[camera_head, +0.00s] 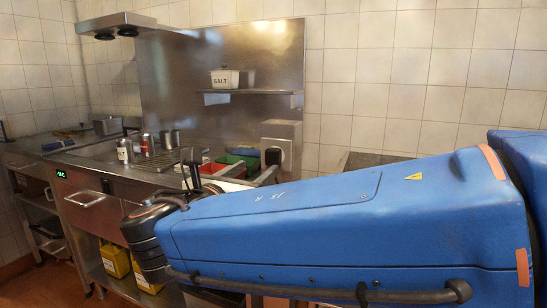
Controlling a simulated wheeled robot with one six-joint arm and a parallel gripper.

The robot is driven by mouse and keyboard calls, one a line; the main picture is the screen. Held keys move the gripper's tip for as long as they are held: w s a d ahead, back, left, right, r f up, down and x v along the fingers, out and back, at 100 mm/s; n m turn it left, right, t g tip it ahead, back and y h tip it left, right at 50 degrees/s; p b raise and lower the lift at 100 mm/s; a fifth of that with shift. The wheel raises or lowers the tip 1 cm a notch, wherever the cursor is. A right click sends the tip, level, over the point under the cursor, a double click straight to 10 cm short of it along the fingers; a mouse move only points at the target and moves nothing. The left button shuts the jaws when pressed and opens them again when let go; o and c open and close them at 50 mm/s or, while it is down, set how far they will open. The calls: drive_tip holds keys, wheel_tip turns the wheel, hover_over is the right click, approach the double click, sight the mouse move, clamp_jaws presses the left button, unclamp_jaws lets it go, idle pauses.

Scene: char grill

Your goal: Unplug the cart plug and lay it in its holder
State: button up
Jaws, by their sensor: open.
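A black plug-like piece (272,157) shows in front of a pale box (283,130) at the right end of the steel backsplash. I cannot tell whether it sits in a socket there. My arm hides the lower part of the gripper and the area below. I cannot make out the holder or the cart.
A steel counter with a grill (165,160) runs left, carrying cans (125,150) and red and green trays (237,161). A shelf (254,92) above holds a salt tub (226,79). Yellow containers (114,260) stand below. Floor (35,288) is free at the lower left.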

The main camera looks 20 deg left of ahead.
sight(271, 158)
drive_tip(key=shift+w, duration=0.1)
drive_tip(key=shift+w+d, duration=0.2)
drive_tip(key=shift+w, duration=2)
drive_tip(key=shift+w+d, duration=0.2)
drive_tip(key=shift+w, duration=2)
drive_tip(key=shift+c, duration=0.7)
clamp_jaws()
drive_tip(key=s, duration=0.6)
drive_tip(key=shift+a, duration=0.25)
drive_tip(key=shift+s, duration=0.1)
